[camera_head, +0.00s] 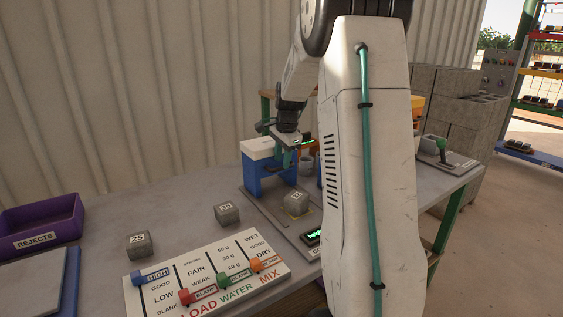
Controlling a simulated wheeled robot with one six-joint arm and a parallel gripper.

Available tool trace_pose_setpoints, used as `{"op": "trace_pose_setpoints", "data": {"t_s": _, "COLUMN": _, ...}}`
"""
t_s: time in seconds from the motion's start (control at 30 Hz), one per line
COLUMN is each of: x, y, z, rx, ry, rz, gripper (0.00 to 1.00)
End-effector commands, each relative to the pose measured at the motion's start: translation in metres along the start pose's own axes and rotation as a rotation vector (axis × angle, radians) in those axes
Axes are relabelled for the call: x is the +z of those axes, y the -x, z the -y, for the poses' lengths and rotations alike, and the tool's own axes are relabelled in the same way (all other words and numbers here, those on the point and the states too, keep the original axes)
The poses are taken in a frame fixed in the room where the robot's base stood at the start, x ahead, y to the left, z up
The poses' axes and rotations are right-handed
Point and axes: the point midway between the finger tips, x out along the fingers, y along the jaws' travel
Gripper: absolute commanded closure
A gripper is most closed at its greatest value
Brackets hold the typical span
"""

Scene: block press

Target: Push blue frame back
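The blue frame (268,180), with a white top on its left post, stands upright on a grey base (262,203) on the table. Its right side is mostly hidden behind my white arm. A grey block (296,203) marked with a number sits on the base in front of the frame. My gripper (284,158) points down at the frame, by the right edge of the white top. Whether it touches the frame, and whether its fingers are apart, is too small to tell.
Two more numbered blocks lie on the table, one at the middle (227,213) and one at the left (138,243). A white slider board (207,277) lies in front. A purple rejects tray (40,222) is at far left. A lever box (446,156) stands at right.

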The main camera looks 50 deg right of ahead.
Motion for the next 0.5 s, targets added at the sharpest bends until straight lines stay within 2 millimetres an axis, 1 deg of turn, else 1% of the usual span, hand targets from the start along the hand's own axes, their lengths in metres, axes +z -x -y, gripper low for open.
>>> {"op": "trace_pose_setpoints", "data": {"t_s": 0.03, "x": -0.001, "y": 0.011, "z": 0.001, "rx": -0.005, "ry": 0.0, "rz": -0.003, "gripper": 0.66}}
{"op": "trace_pose_setpoints", "data": {"t_s": 0.1, "x": -0.001, "y": 0.023, "z": 0.001, "rx": -0.005, "ry": 0.0, "rz": -0.003, "gripper": 0.66}}
{"op": "trace_pose_setpoints", "data": {"t_s": 0.3, "x": 0.0, "y": 0.052, "z": 0.001, "rx": -0.004, "ry": 0.0, "rz": -0.002, "gripper": 0.66}}
{"op": "trace_pose_setpoints", "data": {"t_s": 0.4, "x": 0.0, "y": 0.06, "z": 0.001, "rx": -0.002, "ry": 0.0, "rz": -0.001, "gripper": 0.66}}
{"op": "trace_pose_setpoints", "data": {"t_s": 0.5, "x": 0.001, "y": 0.063, "z": 0.001, "rx": -0.001, "ry": 0.001, "rz": -0.001, "gripper": 0.66}}
